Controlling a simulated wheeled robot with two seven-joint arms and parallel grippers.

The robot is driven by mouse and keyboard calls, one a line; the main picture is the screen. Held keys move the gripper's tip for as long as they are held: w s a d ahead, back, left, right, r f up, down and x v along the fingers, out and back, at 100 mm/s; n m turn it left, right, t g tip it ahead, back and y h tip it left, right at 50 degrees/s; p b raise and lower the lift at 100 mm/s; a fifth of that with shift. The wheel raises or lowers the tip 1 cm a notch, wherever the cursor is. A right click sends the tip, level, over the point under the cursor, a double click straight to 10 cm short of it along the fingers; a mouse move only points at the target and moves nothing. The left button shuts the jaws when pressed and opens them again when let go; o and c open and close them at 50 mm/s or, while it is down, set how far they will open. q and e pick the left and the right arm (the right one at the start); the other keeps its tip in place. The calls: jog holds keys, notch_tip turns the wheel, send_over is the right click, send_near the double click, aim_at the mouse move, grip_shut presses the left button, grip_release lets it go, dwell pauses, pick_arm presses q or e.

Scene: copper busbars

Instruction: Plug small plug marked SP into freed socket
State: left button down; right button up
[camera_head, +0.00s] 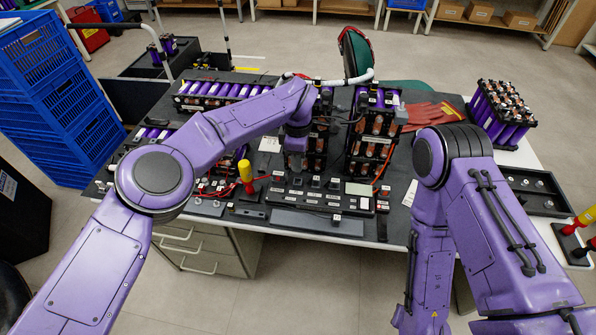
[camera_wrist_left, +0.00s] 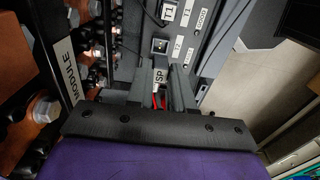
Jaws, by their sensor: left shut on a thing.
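My left gripper (camera_head: 296,160) is over the back edge of the black test panel (camera_head: 310,199). In the left wrist view its two fingers (camera_wrist_left: 161,88) are shut on the small plug marked SP (camera_wrist_left: 158,77), which has red wires. A square socket (camera_wrist_left: 159,45) with a dark opening and pale rim lies just ahead of the plug, near a label reading T2. The plug appears short of it; the exact gap cannot be told. Another socket (camera_wrist_left: 167,12), by a T1 label, has a black cable beside it. The arm hides the plug in the head view. My right gripper is outside both views.
Battery modules with purple cells (camera_head: 376,130) stand close behind the panel. A yellow-handled tool (camera_head: 246,172) stands left of it. The MODULE-labelled side (camera_wrist_left: 68,75) is close left of the fingers.

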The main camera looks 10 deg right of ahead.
pick_arm(q)
notch_tip(320, 180, down, 4)
jog(key=b, duration=0.3)
jog(key=shift+r, duration=0.15)
jog(key=shift+r+p, duration=0.1)
jog(key=shift+p, duration=0.2)
jog(key=shift+s, duration=0.1)
jog(key=shift+f, duration=0.2)
jog(key=shift+f+b, duration=0.55)
jog(key=shift+f, duration=0.1)
jog(key=shift+f, duration=0.2)
